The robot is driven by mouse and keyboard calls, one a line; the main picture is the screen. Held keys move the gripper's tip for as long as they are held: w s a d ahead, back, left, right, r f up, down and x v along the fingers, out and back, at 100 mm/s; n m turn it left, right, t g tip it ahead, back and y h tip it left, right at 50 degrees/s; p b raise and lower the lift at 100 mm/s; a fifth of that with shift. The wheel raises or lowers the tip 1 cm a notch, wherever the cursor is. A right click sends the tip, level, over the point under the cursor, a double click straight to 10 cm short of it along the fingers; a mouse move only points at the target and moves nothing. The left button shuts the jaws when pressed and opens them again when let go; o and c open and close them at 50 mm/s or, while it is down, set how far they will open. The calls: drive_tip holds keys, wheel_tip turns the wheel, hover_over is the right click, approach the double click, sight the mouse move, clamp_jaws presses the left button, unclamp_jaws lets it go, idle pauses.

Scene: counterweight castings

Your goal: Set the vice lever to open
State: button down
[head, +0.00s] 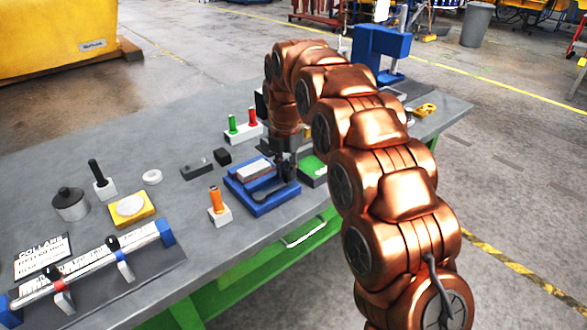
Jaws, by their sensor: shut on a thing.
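The vice (264,208) is a low blue fixture near the front edge of the grey bench, with a pale block (255,168) between its jaws. A dark lever (264,191) shows on its right part, partly hidden by my gripper. My gripper (285,174) points down over the right side of the vice from the copper arm. Its fingers are shut on the lever; the exact contact is small and dark in the head view.
An orange-handled post (216,201) stands left of the vice, and a green-topped box (313,167) is close on its right. Red and green pegs (243,129) stand behind. A rail with collars (95,268) lies front left. A blue press (378,50) stands at the far end.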

drive_tip(key=shift+a, duration=0.15)
drive_tip(key=c, duration=1.2)
unclamp_jaws()
drive_tip(key=shift+c, duration=0.2)
drive_tip(key=shift+o, duration=1.3)
drive_tip(key=shift+w+r, duration=0.1)
wheel_tip(320, 180, up, 7)
drive_tip(key=shift+f, duration=0.15)
drive_tip(key=shift+r, duration=0.25)
